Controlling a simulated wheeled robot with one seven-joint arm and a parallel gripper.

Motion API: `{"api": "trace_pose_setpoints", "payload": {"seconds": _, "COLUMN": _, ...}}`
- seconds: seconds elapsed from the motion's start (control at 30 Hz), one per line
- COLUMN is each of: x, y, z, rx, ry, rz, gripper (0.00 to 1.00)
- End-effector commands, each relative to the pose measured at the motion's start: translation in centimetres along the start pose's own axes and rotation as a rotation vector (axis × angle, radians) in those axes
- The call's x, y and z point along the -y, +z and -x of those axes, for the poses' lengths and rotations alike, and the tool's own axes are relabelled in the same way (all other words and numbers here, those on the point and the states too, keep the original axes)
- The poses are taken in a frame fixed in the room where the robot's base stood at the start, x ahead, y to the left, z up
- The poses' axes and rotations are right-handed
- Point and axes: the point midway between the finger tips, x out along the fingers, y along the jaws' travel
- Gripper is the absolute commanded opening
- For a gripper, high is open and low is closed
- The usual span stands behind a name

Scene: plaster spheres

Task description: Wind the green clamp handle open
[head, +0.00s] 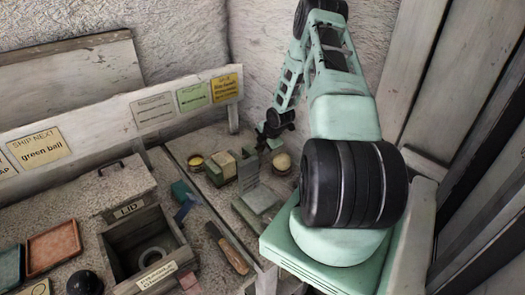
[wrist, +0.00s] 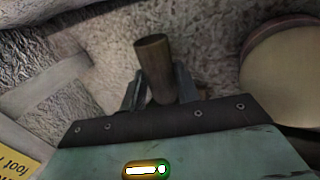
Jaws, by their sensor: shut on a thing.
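In the wrist view, my gripper (wrist: 158,92) has its two fingers closed on the sides of a brown cylindrical handle (wrist: 152,56), whose end stands up between them. The handle looks brown here, not green. In the head view, my gripper (head: 262,143) is at the back of the bench, low beside a small clamp-like block with green and cream parts (head: 222,168). The arm hides part of this area, and I cannot make out the handle there. Whether the handle belongs to that block cannot be told.
A cream sphere (head: 281,162) sits close to my gripper; a pale round surface (wrist: 290,75) fills the right of the wrist view. A grey stand (head: 255,190) is in front.

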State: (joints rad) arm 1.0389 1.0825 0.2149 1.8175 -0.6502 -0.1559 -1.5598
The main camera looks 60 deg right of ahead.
Motion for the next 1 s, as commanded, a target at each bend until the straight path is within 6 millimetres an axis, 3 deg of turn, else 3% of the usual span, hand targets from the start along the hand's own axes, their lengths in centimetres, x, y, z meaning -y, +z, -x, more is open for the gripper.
{"api": "trace_pose_setpoints", "payload": {"seconds": 0.7, "x": 0.14, "y": 0.07, "z": 0.03, "rx": 0.0, "ry": 0.095, "rz": -0.001, "gripper": 0.09}}
{"api": "trace_pose_setpoints", "payload": {"seconds": 0.73, "x": 0.14, "y": 0.07, "z": 0.03, "rx": 0.0, "ry": 0.095, "rz": -0.001, "gripper": 0.37}}
{"api": "trace_pose_setpoints", "payload": {"seconds": 0.8, "x": 0.14, "y": 0.07, "z": 0.02, "rx": 0.0, "ry": 0.095, "rz": -0.001, "gripper": 0.53}}
{"api": "trace_pose_setpoints", "payload": {"seconds": 1.0, "x": 0.15, "y": 0.05, "z": 0.01, "rx": 0.0, "ry": 0.095, "rz": 0.0, "gripper": 0.53}}
